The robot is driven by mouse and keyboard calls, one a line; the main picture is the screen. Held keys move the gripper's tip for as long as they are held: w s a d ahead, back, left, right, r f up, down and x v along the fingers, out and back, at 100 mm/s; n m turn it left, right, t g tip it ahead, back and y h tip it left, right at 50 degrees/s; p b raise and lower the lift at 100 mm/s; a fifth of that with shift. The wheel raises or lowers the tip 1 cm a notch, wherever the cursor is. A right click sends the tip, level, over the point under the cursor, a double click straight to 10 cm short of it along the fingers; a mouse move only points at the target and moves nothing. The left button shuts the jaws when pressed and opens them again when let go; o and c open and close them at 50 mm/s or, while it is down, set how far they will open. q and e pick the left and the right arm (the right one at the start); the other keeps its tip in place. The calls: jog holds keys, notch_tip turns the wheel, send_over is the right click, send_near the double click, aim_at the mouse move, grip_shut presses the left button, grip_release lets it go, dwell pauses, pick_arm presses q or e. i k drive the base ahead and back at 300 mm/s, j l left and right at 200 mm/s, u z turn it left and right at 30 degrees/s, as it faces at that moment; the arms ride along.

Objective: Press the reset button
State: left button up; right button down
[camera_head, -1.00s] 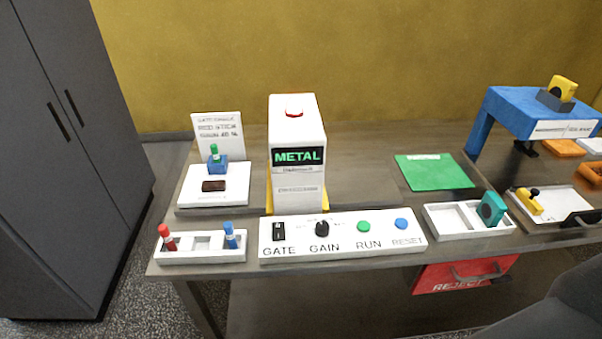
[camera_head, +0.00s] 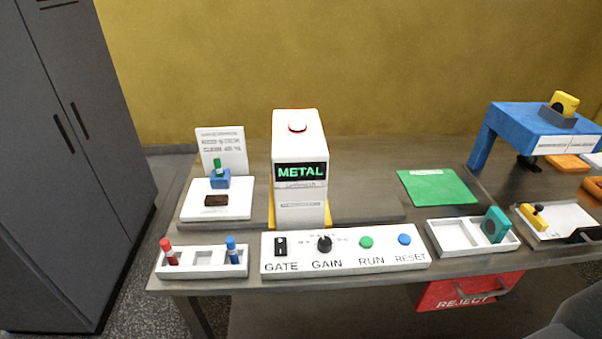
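The blue reset button (camera_head: 404,239) sits at the right end of a white control panel (camera_head: 345,265) at the table's front edge, above the label RESET. On the same panel are a green RUN button (camera_head: 366,242), a black GAIN knob (camera_head: 324,244) and a black GATE switch (camera_head: 281,246). Behind the panel stands a white detector (camera_head: 299,144) with a red top button and a display reading METAL in green (camera_head: 300,172). Neither gripper is in view. A dark grey shape at the lower right corner is probably part of my own arm.
A white tray with red and blue sticks (camera_head: 204,272) lies left of the panel. A white tray with a teal block (camera_head: 455,249) lies right. A green mat (camera_head: 437,187) and blue stand (camera_head: 535,117) are farther right. A red REJECT drawer (camera_head: 449,294) hangs below.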

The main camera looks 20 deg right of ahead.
aim_at(404, 239)
jog(key=z, duration=1.35)
